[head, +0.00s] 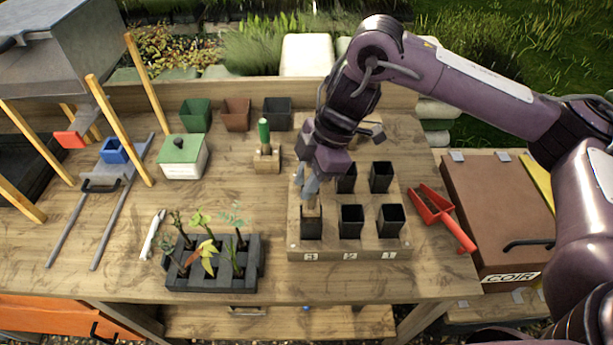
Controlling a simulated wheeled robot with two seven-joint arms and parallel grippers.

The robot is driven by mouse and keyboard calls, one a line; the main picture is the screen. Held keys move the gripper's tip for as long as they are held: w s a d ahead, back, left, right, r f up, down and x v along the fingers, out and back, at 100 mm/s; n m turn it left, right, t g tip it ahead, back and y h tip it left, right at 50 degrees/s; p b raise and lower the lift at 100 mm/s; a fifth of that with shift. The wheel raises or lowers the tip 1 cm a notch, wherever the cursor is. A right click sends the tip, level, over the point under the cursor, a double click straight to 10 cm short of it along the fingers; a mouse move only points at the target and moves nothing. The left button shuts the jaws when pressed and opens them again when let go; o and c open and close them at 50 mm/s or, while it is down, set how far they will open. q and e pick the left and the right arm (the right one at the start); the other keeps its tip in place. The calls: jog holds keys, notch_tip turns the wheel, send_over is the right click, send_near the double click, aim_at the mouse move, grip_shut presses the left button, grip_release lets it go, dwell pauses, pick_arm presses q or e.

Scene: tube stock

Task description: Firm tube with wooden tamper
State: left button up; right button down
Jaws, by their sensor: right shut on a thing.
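My right gripper (310,184) is shut on the wooden tamper (312,209) and points down over the front left of the wooden rack (375,244). The tamper's pale lower end is at the mouth of the black tube (311,229) above label 3. How deep it sits, and the fill in that tube, I cannot tell. Two more black tubes stand in the front row, a middle one (351,220) and a right one (390,219). Two others show behind them (345,178); my gripper covers the rack's back left. My left gripper is not in view.
A red scoop (438,214) lies right of the rack, beside the brown COIR box (497,205). A black seedling tray (212,284) stands left of the rack. A green-handled tool (264,133) stands in a wooden holder. Pots (236,113) line the back.

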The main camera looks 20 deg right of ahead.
jog(key=shift+f, duration=0.4)
jog(key=shift+f+b, duration=0.5)
jog(key=shift+f, duration=0.25)
jog(key=shift+f, duration=0.65)
dwell(1.5)
jog(key=shift+s+f, duration=0.1)
jog(key=shift+f, duration=0.1)
dwell(0.8)
jog(key=shift+r+p, duration=0.1)
jog(key=shift+p, duration=0.25)
